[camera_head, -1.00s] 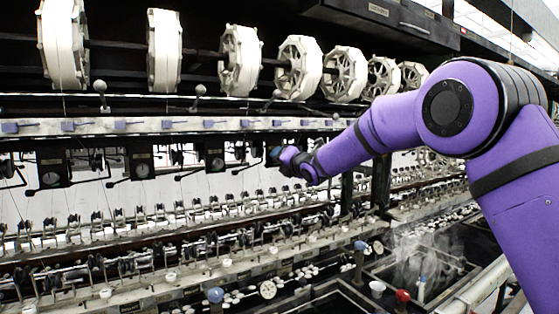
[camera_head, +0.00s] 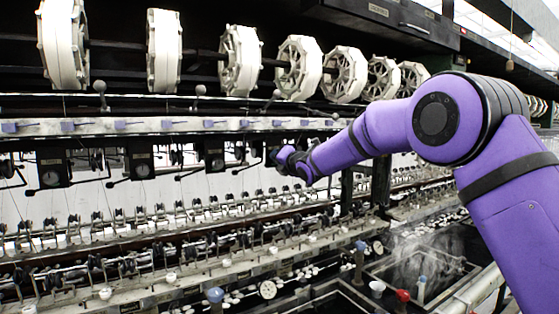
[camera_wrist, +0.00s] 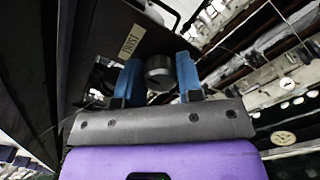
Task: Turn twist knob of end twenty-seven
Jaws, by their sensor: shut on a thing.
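The twist knob (camera_wrist: 159,69) is a dark round knob on a dark plate with a "TWIST" label (camera_wrist: 131,40), seen in the wrist view. My gripper (camera_wrist: 158,76) has its two blue fingers on either side of the knob and is shut on it. The fingers cover the knob's sides. In the head view my gripper (camera_head: 274,156) is at the row of dark boxes under the rail, and the knob is too small and hidden to make out there. No end number is readable.
White reels (camera_head: 240,62) hang in a row above. Dark boxes with dials (camera_head: 142,162) and black levers line the machine left of my gripper. Rows of small guides (camera_head: 150,215) run below. Steaming basins (camera_head: 425,262) with blue and red knobs stand at lower right.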

